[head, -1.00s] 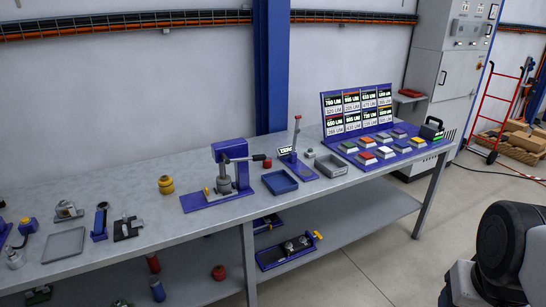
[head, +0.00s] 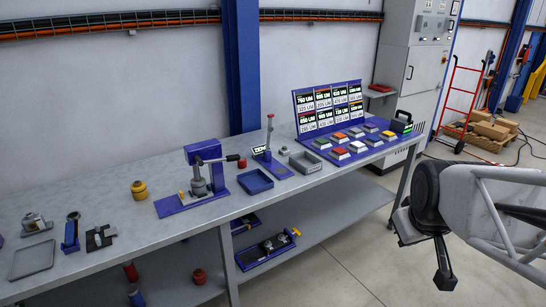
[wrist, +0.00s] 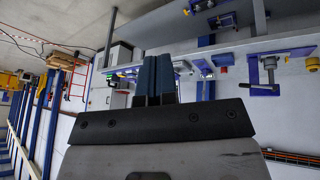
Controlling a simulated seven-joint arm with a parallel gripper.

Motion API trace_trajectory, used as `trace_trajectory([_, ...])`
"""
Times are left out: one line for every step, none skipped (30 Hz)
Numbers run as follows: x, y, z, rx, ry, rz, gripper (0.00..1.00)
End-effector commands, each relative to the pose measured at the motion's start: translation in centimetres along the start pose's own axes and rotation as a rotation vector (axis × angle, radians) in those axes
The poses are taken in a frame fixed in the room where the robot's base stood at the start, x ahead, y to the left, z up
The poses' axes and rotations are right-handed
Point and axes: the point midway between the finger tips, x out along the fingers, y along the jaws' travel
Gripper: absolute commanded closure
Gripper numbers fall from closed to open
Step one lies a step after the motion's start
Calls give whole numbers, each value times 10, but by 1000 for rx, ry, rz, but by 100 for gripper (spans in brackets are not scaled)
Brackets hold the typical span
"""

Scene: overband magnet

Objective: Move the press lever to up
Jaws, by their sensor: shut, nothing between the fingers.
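The blue press (head: 206,172) stands on the bench on a blue base plate. Its press lever (head: 222,159) sticks out to the right, near horizontal, and ends in a red knob (head: 235,158). The press also shows, turned over, at the right of the wrist view (wrist: 266,76). My gripper (head: 445,279) is at the lower right of the head view, over the floor in front of the bench and well apart from the lever. In the wrist view my fingers (wrist: 155,80) are together with nothing between them.
A yellow cylinder (head: 138,190) stands left of the press. A blue tray (head: 255,182) and an upright lever stand (head: 268,150) are on its right. Further right are coloured blocks (head: 340,153) before a label board (head: 328,107). The floor between my gripper and the bench is clear.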

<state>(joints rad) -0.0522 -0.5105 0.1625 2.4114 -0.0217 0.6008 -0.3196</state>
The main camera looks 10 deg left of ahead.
Motion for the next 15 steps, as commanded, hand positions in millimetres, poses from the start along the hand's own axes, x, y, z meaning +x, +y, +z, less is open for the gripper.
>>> trace_trajectory([11,1,-18,-59,31,7,100])
trace_trajectory([16,2,-28,-98,55,13,100])
trace_trajectory([24,2,-43,-150,85,23,100])
trace_trajectory([29,3,-54,-188,109,31,100])
trace_trajectory([36,3,-64,-226,131,39,100])
trace_trajectory([43,3,-78,-277,161,52,100])
trace_trajectory([48,3,-88,-316,184,62,100])
trace_trajectory([55,2,-98,-354,205,72,100])
trace_trajectory([62,1,-112,-404,236,87,100])
trace_trajectory([68,0,-122,-441,257,99,100])
trace_trajectory([74,0,-132,-478,278,112,100])
trace_trajectory([82,-2,-145,-527,306,129,100])
trace_trajectory([88,-4,-155,-564,328,143,100])
trace_trajectory([93,-5,-164,-601,350,158,100])
trace_trajectory([102,-8,-176,-649,376,179,100])
